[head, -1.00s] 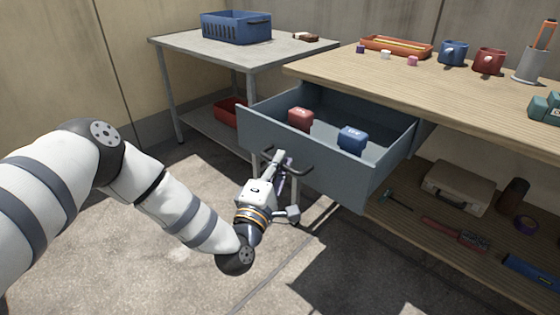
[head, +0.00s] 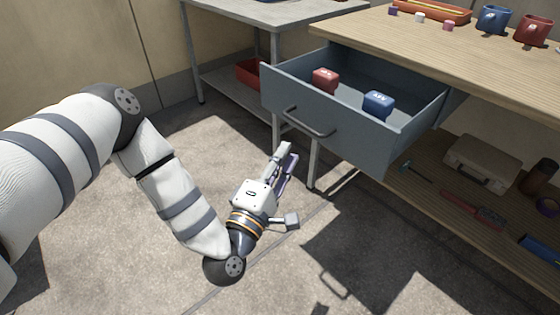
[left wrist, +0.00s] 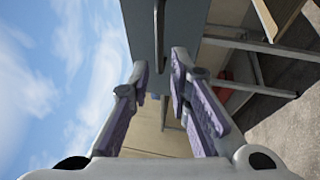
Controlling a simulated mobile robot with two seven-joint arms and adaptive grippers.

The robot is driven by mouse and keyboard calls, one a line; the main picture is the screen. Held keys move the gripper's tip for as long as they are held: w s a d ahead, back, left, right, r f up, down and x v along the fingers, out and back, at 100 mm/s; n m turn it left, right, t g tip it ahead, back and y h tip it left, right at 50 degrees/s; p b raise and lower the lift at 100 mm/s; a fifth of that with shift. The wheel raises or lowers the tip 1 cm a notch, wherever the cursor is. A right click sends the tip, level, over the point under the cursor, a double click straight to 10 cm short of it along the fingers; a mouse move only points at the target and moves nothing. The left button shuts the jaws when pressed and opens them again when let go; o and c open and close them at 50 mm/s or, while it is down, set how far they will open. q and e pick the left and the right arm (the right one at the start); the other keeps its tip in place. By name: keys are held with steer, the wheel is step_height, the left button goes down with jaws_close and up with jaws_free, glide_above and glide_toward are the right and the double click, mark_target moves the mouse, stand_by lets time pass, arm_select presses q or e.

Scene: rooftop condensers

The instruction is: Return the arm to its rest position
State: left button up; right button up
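My left arm (head: 180,200) reaches in from the left in the head view. My left gripper (head: 288,155) is in front of and below the drawer handle (head: 308,122), apart from it and empty. In the left wrist view the two purple-padded fingers (left wrist: 160,72) stand apart, with the handle (left wrist: 159,40) beyond them. My right gripper is not in view.
A wooden workbench (head: 480,60) stands at the right, its lower shelf holding a case (head: 482,163) and tools. A grey metal table (head: 285,14) stands behind, with a red bin (head: 250,74) on its lower shelf. The concrete floor (head: 150,270) around my arm is clear.

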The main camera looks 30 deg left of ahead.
arm_select(q)
steer(key=shift+s+f, duration=0.15)
steer(key=shift+s, duration=0.9)
